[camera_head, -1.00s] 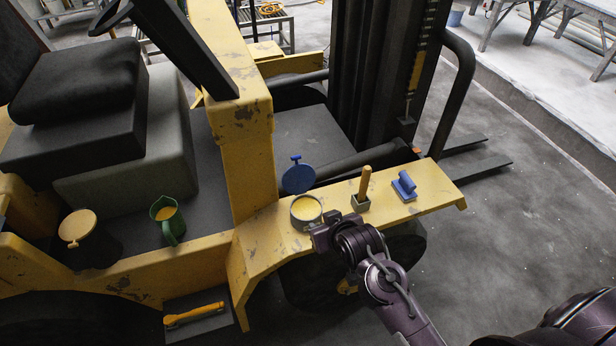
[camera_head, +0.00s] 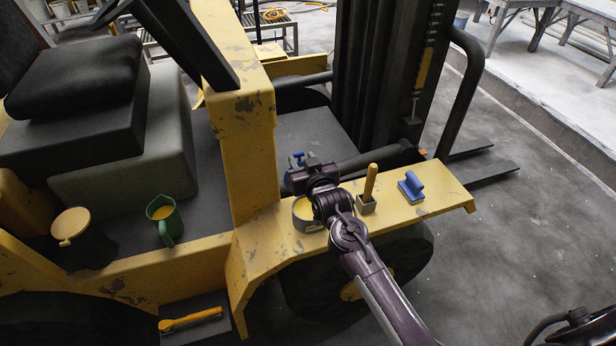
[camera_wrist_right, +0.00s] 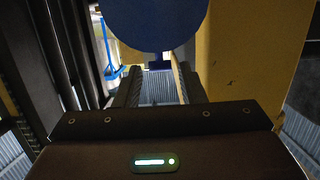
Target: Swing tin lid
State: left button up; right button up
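The tin (camera_head: 305,214) is a round grey can with yellow contents, standing on the yellow fender. Its blue lid (camera_head: 296,158) stands raised behind it, mostly hidden by my right gripper in the head view. In the right wrist view the lid (camera_wrist_right: 158,22) is a large blue disc just beyond the fingers, with a small dark piece at its lower edge. In the head view my right gripper (camera_head: 303,172) is over the tin's back side, close to the lid; contact cannot be told. My left gripper is out of view.
A small block with an upright wooden handle (camera_head: 370,184) and a blue-handled block (camera_head: 411,186) stand right of the tin on the fender (camera_head: 262,246). A green jug (camera_head: 163,217) and a yellow-lidded container (camera_head: 71,224) are left. A yellow post (camera_head: 250,170) rises beside the tin.

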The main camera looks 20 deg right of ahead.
jog(key=shift+b+x, duration=0.8)
jog(key=shift+x, duration=0.35)
jog(key=shift+s+p, duration=0.1)
jog(key=shift+p, duration=0.3)
jog(key=shift+c, duration=1.2)
jog(key=c, duration=0.3)
jog(key=shift+p+v, duration=0.8)
jog(key=shift+p, duration=0.05)
jog(key=shift+p+v, duration=0.75)
jog(key=shift+v, duration=0.25)
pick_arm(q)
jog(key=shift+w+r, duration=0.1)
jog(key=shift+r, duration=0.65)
pick_arm(e)
jog(key=shift+f, duration=0.15)
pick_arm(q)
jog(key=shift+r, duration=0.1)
pick_arm(e)
jog(key=shift+s, duration=0.15)
